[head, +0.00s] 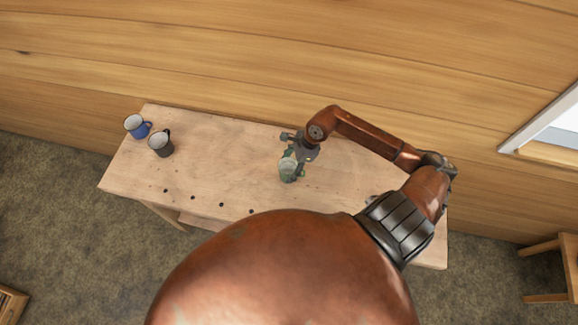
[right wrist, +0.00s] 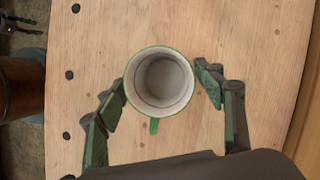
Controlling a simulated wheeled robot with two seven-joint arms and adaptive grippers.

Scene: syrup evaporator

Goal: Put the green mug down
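The green mug (head: 287,170) is at the middle of the wooden workbench, partly hidden by my right gripper (head: 298,156). In the right wrist view the mug (right wrist: 160,84) is seen from above, upright and empty, with a white inside, a green rim and its handle toward my palm. My right gripper's fingers (right wrist: 161,88) lie on both sides of the mug, close against it. The right finger's contact is hard to judge. I cannot tell whether its base touches the bench. A small dark shape (right wrist: 20,24) at the upper left looks like my left gripper, at the picture's edge.
A blue mug (head: 137,126) and a dark grey mug (head: 161,144) stand at the bench's left end. The workbench top (head: 225,160) is clear between them and the green mug. Several round holes run along its front edge. A wooden wall (head: 250,60) stands behind.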

